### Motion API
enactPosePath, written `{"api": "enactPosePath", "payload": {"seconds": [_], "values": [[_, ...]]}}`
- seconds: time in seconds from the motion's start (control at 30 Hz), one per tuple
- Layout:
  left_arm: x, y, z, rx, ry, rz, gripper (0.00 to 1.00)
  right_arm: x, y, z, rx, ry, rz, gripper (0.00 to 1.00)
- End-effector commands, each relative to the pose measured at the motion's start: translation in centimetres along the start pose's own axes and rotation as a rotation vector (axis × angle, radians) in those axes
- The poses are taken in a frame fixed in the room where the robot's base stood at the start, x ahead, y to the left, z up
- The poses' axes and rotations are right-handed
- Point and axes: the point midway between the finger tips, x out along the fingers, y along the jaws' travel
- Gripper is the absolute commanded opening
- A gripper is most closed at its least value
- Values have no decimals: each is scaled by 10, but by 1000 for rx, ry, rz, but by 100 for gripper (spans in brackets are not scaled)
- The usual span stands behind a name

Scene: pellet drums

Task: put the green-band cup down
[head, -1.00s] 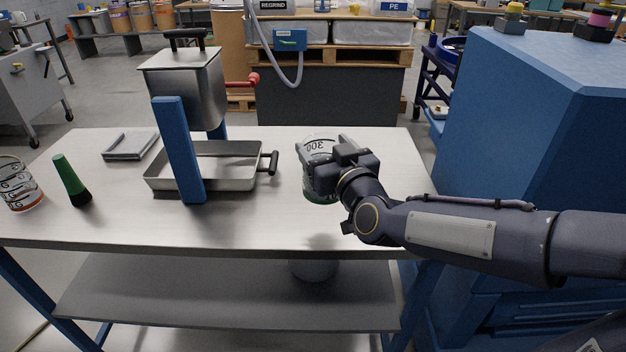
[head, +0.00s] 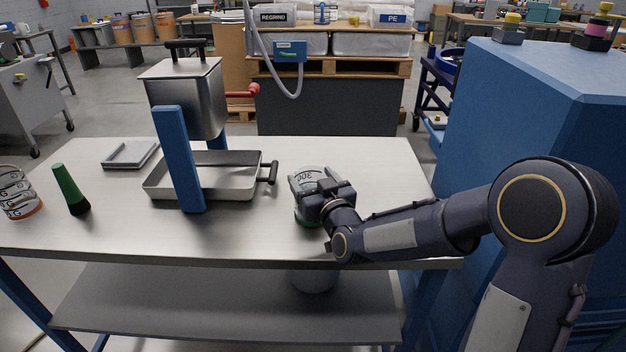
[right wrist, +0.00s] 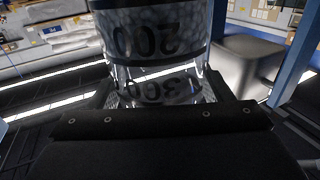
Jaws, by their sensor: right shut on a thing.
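The green-band cup (head: 307,173) is a clear cup with dark markings and a green band low down. My right gripper (head: 312,192) is shut around it, over the right front part of the steel table (head: 385,190). The cup looks roughly upright; I cannot tell whether its base touches the table, as the gripper hides much of its lower side. In the right wrist view the cup (right wrist: 155,45) fills the top middle, with pale pellets behind its markings. My left gripper is not in view.
A steel pan (head: 235,187) with a black handle is left of the cup, under a hopper (head: 185,100) on blue posts. A green brush (head: 68,187) and an orange-band cup (head: 18,195) stand far left. A blue cabinet (head: 520,110) is at the right. Table right of the cup is clear.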

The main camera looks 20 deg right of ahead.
Motion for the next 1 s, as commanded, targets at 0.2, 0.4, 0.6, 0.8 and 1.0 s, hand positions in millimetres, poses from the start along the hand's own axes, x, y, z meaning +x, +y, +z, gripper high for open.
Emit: {"api": "enactPosePath", "payload": {"seconds": [0.2, 0.4, 0.6, 0.8, 1.0], "values": [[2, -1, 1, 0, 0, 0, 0, 0, 0, 1, 0, 0, 0, 77], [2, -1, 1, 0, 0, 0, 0, 0, 0, 1, 0, 0, 0, 94], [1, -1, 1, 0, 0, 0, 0, 0, 0, 1, 0, 0, 0, 94], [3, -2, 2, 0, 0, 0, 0, -16, 0, 0, 0, 0, 0, 94], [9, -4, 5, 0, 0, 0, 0, -60, 0, 0, -1, 2, 1, 94]]}}
